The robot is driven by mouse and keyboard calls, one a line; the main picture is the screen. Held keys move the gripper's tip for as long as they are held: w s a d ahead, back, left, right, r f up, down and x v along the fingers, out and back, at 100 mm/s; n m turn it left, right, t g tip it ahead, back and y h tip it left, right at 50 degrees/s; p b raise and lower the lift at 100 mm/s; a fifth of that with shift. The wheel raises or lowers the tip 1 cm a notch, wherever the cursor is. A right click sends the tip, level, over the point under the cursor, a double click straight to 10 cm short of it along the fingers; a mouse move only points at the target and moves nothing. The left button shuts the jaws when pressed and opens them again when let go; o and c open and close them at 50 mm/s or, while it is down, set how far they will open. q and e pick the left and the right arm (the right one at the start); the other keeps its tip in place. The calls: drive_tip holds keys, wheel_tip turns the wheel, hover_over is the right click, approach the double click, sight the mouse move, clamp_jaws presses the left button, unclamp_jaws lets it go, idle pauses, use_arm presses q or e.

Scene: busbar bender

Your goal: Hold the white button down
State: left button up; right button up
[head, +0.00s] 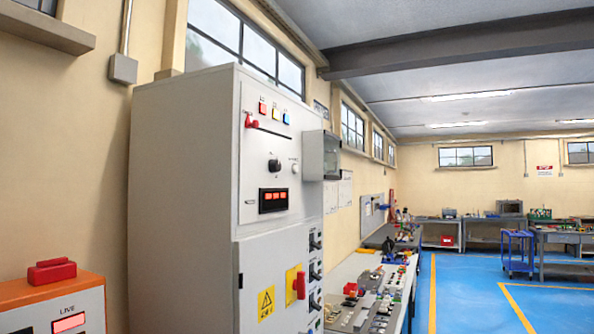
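The white button (295,169) is a small round knob on the front panel of a tall grey cabinet (180,200). Nothing touches the button. It is too small here to tell whether it is pressed in. Neither of my grippers shows in the head view.
An orange-topped box (50,290) stands at the lower left. A cluttered bench (345,268) runs behind the cabinet. Blue floor (470,300) is open at right.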

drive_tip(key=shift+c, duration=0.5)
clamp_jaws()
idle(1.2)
